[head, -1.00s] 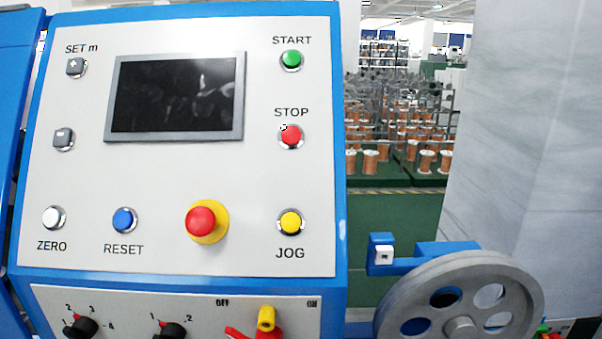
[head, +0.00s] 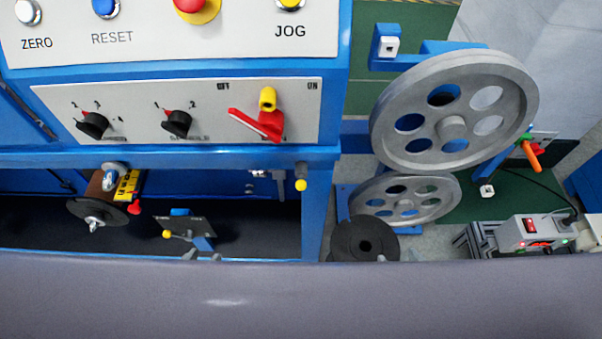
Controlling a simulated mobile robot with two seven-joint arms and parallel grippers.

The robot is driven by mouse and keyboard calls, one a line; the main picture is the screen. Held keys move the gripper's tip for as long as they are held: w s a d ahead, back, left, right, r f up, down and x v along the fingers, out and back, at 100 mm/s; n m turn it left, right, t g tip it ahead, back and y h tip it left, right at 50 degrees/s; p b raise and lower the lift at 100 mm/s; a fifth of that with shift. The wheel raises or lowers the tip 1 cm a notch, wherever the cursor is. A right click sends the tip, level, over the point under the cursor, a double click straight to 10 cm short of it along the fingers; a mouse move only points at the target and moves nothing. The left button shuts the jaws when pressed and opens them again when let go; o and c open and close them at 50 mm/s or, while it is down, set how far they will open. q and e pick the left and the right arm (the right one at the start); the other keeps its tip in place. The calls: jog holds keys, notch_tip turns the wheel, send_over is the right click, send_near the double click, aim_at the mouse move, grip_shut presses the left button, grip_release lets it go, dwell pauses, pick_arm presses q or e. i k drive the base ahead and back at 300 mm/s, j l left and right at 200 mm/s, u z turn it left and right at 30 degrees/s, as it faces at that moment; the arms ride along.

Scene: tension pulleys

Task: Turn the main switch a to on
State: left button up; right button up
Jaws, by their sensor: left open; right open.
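The rotary switch with a red handle (head: 257,124) and a yellow upright piece (head: 267,99) sits at the right end of the lower panel in the head view. OFF is printed to its upper left and ON to its upper right. The red handle's long end points left, toward the OFF side. Neither of my grippers shows in the head view, and nothing touches the switch.
Two black knobs (head: 92,124) (head: 177,123) share the lower panel (head: 214,98). Large grey pulley wheels (head: 455,110) stand to the right. Below are a recess with a spool (head: 95,214) and a black disc (head: 364,241). A power box (head: 537,232) lies far right.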

aim_at(270, 125)
jog(key=l+u, duration=0.3)
jog(key=k+l+u, duration=0.15)
jog(key=l+u, duration=0.15)
jog(key=l, duration=0.2)
jog(key=k+l+u, duration=0.15)
jog(key=l+u, duration=0.15)
jog(key=k+l+u, duration=0.3)
jog(key=i+l, duration=0.1)
jog(key=l, duration=0.05)
